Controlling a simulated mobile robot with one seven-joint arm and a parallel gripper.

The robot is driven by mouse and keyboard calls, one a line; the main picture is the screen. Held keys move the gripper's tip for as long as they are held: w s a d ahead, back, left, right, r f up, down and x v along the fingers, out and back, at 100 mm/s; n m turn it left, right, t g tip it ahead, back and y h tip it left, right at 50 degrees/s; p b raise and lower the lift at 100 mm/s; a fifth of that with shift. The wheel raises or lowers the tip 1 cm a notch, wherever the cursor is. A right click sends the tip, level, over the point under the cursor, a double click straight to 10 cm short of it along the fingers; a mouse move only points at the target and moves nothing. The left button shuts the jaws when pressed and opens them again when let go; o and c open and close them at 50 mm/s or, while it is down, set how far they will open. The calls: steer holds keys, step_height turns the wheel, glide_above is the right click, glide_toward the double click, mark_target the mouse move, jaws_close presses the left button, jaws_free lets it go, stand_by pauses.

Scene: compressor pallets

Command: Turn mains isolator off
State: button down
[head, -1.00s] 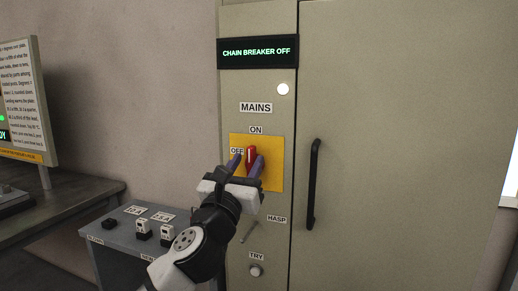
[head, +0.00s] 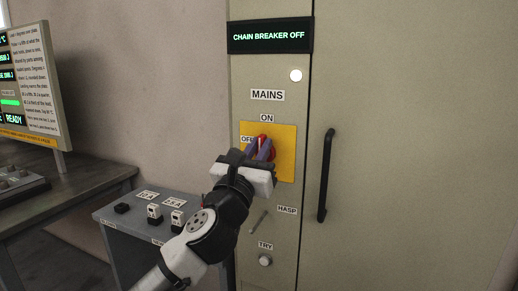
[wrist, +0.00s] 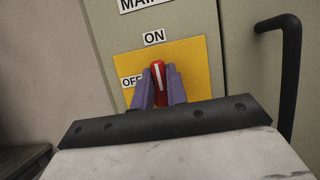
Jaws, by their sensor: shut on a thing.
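The mains isolator is a red handle with a white stripe (wrist: 158,78) on a yellow plate (head: 284,165) on the cabinet front. It also shows in the head view (head: 262,139). The ON label (head: 267,118) is above it and the OFF label (wrist: 131,81) is at its left. In the wrist view, the handle stands near upright, its striped end toward ON. My gripper (head: 262,150) has a purple finger on each side of the handle and is shut on it. The fingers hide the lower part of the handle.
A black display (head: 270,36) reads CHAIN BREAKER OFF, with a lit white lamp (head: 296,76) below. A black door handle (head: 326,175) stands to the right. Below are the hasp lever (head: 258,222) and TRY button (head: 265,261). A grey bench (head: 130,226) with small items is at left.

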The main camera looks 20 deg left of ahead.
steer(key=shift+a+n+y, duration=0.1)
steer(key=shift+n+y, duration=0.3)
steer(key=shift+n, duration=0.2)
steer(key=n+g+y, duration=0.2)
steer(key=n, duration=0.5)
steer(key=a+f+n+g+y, duration=0.1)
steer(key=n+y, duration=0.1)
steer(key=n, duration=0.5)
steer(key=a+f+n+g+y, duration=0.1)
steer(key=n+g+y, duration=0.1)
steer(key=n, duration=0.5)
steer(key=shift+g, duration=0.3)
steer(key=shift+n, duration=0.3)
steer(key=c, duration=1.4)
jaws_free()
steer(key=shift+w, duration=0.1)
